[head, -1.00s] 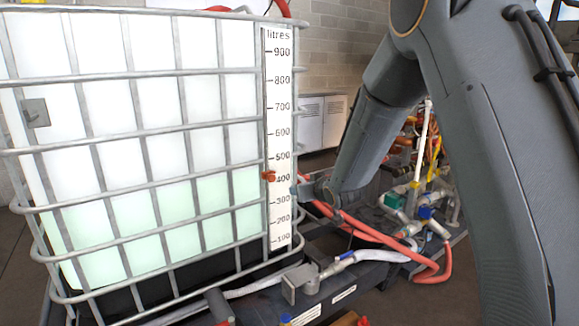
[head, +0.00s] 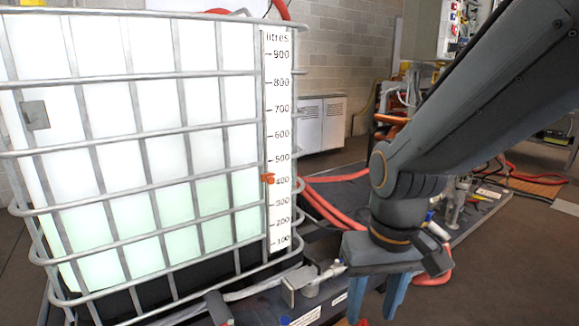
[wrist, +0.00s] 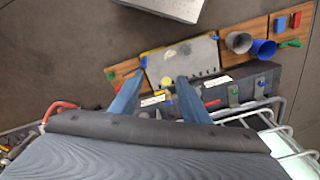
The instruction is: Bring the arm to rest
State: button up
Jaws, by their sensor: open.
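My gripper (head: 376,297) hangs at the lower middle of the head view, pointing down, to the right of the caged tank and apart from it. Its two blue fingers are spread with nothing between them. In the wrist view my gripper (wrist: 153,88) shows the same two blue fingers, apart and empty. My arm (head: 470,95) comes in from the upper right and bends down to the wrist.
The tank (head: 140,140) in its metal cage, with a litre scale (head: 278,140) and an orange marker (head: 268,179), fills the left. Red hoses (head: 320,205) lie behind my gripper. In the wrist view, a wooden board (wrist: 125,68) carries a grey plate (wrist: 182,62) and cups (wrist: 262,48).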

jog(key=s+d+r+m+p, duration=0.1)
jog(key=s+d+r+p, duration=0.2)
jog(key=p, duration=1)
jog(key=shift+d+r+g, duration=0.3)
jog(key=shift+d+r, duration=0.9)
jog(key=shift+r, duration=0.65)
